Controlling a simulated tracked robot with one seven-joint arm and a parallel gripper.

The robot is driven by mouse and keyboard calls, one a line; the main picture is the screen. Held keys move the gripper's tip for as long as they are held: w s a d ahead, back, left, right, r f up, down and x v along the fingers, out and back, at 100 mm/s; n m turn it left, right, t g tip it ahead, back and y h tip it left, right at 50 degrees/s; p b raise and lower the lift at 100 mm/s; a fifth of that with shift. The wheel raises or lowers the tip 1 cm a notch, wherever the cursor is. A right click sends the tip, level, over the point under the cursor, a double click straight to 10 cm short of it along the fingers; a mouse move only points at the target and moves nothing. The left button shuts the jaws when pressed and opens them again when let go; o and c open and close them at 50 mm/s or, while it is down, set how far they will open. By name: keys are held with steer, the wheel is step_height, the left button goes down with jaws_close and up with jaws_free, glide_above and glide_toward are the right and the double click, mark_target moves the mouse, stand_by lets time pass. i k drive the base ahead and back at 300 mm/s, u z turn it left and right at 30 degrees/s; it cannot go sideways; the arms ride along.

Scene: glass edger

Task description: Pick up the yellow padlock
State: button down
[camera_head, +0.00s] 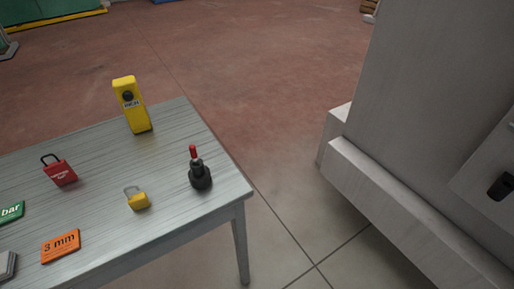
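The yellow padlock (138,201) lies on the grey table (140,247) near its right end, its small grey shackle pointing away to the upper left. It stands apart from the things around it. My gripper is not in view, so whether it is open or shut does not show.
A black device with a red tip (200,175) stands to the padlock's right. A red padlock (60,170), an orange "3 mm" tag (61,246) and a green "bar" tag (11,212) lie left. A yellow box (131,105) stands behind. A large grey machine (420,140) stands right, across open floor.

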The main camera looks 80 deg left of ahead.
mark_target(140, 201)
steer(key=u, duration=0.4)
steer(key=i, duration=0.2)
steer(key=u, duration=2.95)
steer(key=k, duration=1.2)
steer(key=u, duration=0.35)
steer(key=i, duration=1)
steer(key=u, duration=0.05)
